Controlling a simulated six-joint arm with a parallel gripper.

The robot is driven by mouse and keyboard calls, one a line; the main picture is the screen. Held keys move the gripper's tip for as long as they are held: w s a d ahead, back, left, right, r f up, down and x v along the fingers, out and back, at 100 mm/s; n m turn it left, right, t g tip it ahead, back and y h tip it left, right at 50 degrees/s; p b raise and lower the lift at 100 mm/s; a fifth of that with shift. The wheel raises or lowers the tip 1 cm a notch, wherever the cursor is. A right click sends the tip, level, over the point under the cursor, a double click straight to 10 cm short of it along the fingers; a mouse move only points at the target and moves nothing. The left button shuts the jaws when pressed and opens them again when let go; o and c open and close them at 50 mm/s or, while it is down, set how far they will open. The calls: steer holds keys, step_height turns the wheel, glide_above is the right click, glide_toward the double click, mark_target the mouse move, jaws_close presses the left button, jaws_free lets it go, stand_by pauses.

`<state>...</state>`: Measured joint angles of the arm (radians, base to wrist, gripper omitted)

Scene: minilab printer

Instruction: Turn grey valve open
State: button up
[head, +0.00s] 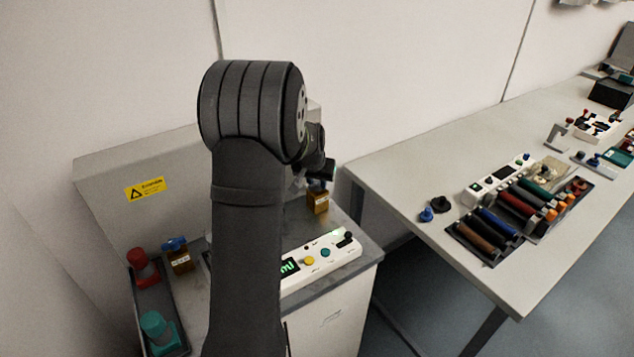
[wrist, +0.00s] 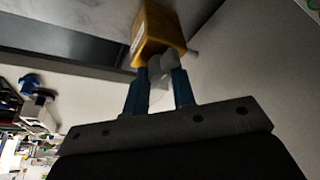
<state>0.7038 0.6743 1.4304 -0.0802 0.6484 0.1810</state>
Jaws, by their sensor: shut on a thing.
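The grey valve is a pale grey handle (wrist: 168,60) on a yellow-brown block (wrist: 158,30) in the wrist view. My gripper (wrist: 161,82) has its two blue fingers on either side of the handle and is shut on it. In the head view the brown block (head: 318,203) stands at the back right of the machine top. My arm hides much of the gripper there, and the handle's exact angle cannot be told.
A second brown block with a blue valve (head: 175,244) stands left of my arm. Red (head: 138,258) and teal (head: 153,324) knobs sit in a dark tray at the left edge. A white button panel (head: 322,256) lies in front. A table (head: 400,170) with several tools stands right, past a gap.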

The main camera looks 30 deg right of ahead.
steer(key=shift+w+m+g+h, duration=0.1)
steer(key=shift+m+g+h, duration=0.3)
steer(key=shift+m, duration=0.9)
steer(key=shift+w+m+g+h, duration=0.1)
steer(key=shift+m+g, duration=0.5)
steer(key=shift+m, duration=0.7)
steer(key=o, duration=1)
steer(key=shift+s, duration=0.1)
steer(key=v, duration=1.7)
steer(key=shift+a+r, duration=0.1)
steer(key=shift+r, duration=0.1)
